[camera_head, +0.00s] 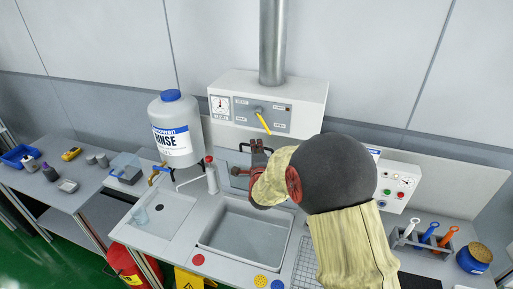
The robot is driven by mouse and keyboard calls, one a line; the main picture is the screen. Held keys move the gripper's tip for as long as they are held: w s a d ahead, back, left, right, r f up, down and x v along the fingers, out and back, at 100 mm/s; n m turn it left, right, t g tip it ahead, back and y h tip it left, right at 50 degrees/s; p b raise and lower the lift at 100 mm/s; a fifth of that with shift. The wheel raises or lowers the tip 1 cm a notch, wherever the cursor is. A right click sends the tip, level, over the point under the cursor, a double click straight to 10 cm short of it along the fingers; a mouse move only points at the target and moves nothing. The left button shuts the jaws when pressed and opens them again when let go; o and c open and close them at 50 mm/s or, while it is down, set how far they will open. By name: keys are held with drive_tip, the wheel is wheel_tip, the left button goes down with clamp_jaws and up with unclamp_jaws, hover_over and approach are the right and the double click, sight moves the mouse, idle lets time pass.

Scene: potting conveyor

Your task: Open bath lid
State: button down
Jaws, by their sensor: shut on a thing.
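The bath (203,243) is a rectangular grey basin set in the bench at the middle. Its inside shows from above, with no cover over the part I see. A grey upright panel (226,158) stands behind the bath and may be its lid; my arm hides much of it. My gripper (248,162) is at this panel, above the bath's back edge. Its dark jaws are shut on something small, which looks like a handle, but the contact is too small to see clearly.
A white rinse tank (174,130) and a red-capped bottle (211,175) stand left of my gripper. A control box with a yellow lever (263,123) is behind it. A tool holder (421,242) and blue pot (474,260) are at right.

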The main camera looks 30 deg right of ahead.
drive_tip(key=shift+n+t+h, duration=0.3)
drive_tip(key=shift+n+t, duration=0.1)
drive_tip(key=shift+t, duration=0.3)
drive_tip(key=shift+s+a+f+b, duration=0.3)
drive_tip(key=shift+s+a+b, duration=0.7)
drive_tip(key=shift+b, duration=0.95)
drive_tip(key=shift+s+a+f+b, duration=0.25)
drive_tip(key=shift+s+a+b, duration=0.7)
drive_tip(key=shift+b, duration=0.95)
drive_tip(key=c, duration=1.9)
unclamp_jaws()
drive_tip(key=v, duration=1.2)
